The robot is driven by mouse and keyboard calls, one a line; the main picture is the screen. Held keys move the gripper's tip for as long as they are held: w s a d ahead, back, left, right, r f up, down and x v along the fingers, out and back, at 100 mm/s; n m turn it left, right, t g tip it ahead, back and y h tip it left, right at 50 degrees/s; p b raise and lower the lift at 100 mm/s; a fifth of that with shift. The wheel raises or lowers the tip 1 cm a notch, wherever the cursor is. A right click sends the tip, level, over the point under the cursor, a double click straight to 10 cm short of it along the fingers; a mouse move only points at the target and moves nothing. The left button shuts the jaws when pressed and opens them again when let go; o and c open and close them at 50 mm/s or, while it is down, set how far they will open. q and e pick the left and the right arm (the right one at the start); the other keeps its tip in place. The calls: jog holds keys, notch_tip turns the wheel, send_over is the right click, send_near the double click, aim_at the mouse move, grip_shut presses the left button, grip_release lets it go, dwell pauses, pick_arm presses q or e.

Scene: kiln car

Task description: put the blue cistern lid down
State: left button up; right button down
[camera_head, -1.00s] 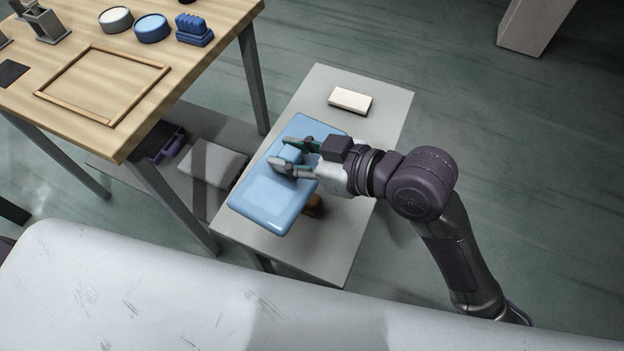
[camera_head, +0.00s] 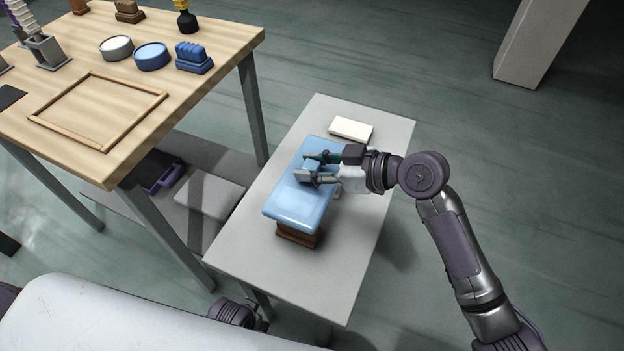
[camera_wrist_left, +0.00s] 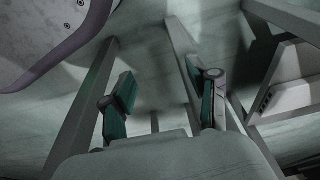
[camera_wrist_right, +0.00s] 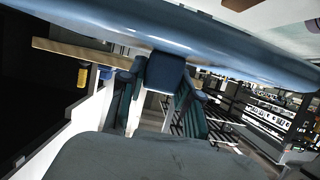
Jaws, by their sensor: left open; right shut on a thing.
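The blue cistern lid (camera_head: 296,206) is over the grey bench in the head view. My right gripper (camera_head: 312,168) is shut on the blue knob (camera_wrist_right: 165,72) on the lid; the lid's underside or rim spans the top of the right wrist view. A brown block (camera_head: 298,236) shows under the lid's near end. I cannot tell whether the lid touches it. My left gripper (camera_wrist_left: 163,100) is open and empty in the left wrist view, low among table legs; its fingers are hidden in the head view.
The grey bench (camera_head: 345,235) has bare room to the right of and in front of the lid. A cream block (camera_head: 351,129) lies at its far end. A wooden table (camera_head: 205,95) stands to the left, carrying a wooden frame (camera_head: 98,112), round tins and a blue brush-like block (camera_head: 194,58).

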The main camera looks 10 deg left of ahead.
jog(key=shift+f+b, duration=0.35)
jog(key=shift+f, duration=1.5)
pick_arm(q)
jog(key=shift+w+r, duration=0.25)
jog(key=shift+r, duration=0.3)
jog(key=shift+w+r, duration=0.2)
jog(key=shift+r, duration=0.35)
jog(key=shift+d+r, duration=0.1)
jog(key=shift+r, duration=0.2)
pick_arm(e)
jog(key=shift+f, duration=0.1)
pick_arm(q)
jog(key=shift+w+r, duration=0.1)
pick_arm(e)
jog(key=shift+f+b, duration=0.45)
jog(key=shift+b, duration=0.05)
jog(key=c, duration=0.8)
grip_release()
jog(key=shift+f, duration=0.15)
pick_arm(q)
jog(key=r, duration=0.2)
jog(key=shift+w+r, duration=0.35)
